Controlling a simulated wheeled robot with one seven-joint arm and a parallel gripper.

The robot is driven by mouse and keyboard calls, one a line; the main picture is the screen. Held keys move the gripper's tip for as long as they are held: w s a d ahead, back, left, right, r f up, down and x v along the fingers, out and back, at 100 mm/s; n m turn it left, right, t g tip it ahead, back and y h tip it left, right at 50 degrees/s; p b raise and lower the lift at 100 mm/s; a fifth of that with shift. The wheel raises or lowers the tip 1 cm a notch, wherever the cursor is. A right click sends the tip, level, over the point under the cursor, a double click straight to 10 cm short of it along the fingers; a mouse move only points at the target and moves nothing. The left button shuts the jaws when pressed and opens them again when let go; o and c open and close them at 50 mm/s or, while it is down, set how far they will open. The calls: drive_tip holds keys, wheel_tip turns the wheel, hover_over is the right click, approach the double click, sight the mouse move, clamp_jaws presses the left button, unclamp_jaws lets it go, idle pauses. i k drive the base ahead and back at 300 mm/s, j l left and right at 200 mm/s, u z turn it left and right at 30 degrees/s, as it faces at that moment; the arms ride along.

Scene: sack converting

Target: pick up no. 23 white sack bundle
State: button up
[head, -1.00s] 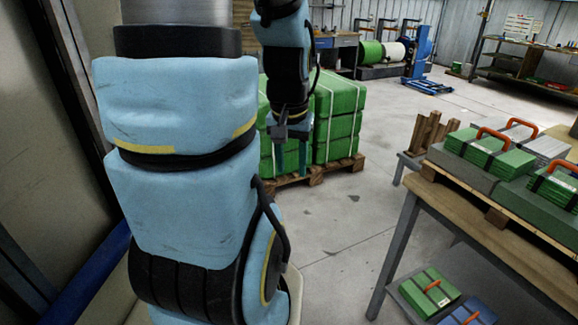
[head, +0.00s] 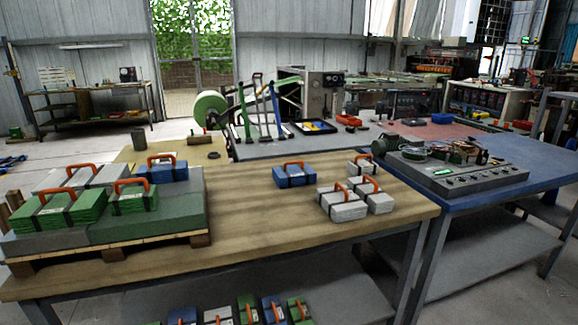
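Several white sack bundles with orange handles and dark straps are in the head view. A front white bundle (head: 341,204), a white bundle beside it (head: 374,196) and a white bundle behind them (head: 362,165) sit close together near the right end of the wooden table (head: 245,205). More white bundles (head: 88,177) lie on the pallet stack at the left. Another white bundle (head: 217,316) is on the lower shelf, partly cut off by the frame. No number can be read, so I cannot tell which is no. 23. My gripper is out of view.
Green bundles (head: 60,212) and a blue bundle (head: 161,173) sit on the pallet stack (head: 150,222). Another blue bundle (head: 294,175) stands mid-table, with bare tabletop around it. A blue bench (head: 520,172) with a grey control panel (head: 455,173) adjoins on the right.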

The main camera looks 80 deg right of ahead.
sight(356, 168)
drive_tip(key=k+l, duration=0.2)
drive_tip(key=l, duration=0.25)
drive_tip(key=k+l, duration=0.2)
drive_tip(key=l, duration=0.25)
drive_tip(key=k+l, duration=0.2)
drive_tip(key=l, duration=0.25)
drive_tip(key=k+l, duration=0.25)
drive_tip(key=l, duration=0.2)
drive_tip(key=k+l, duration=0.2)
drive_tip(key=l, duration=0.25)
drive_tip(key=k+l, duration=0.2)
drive_tip(key=l, duration=0.25)
drive_tip(key=k+l, duration=0.2)
drive_tip(key=l, duration=0.25)
drive_tip(key=k+l, duration=0.2)
drive_tip(key=l, duration=0.25)
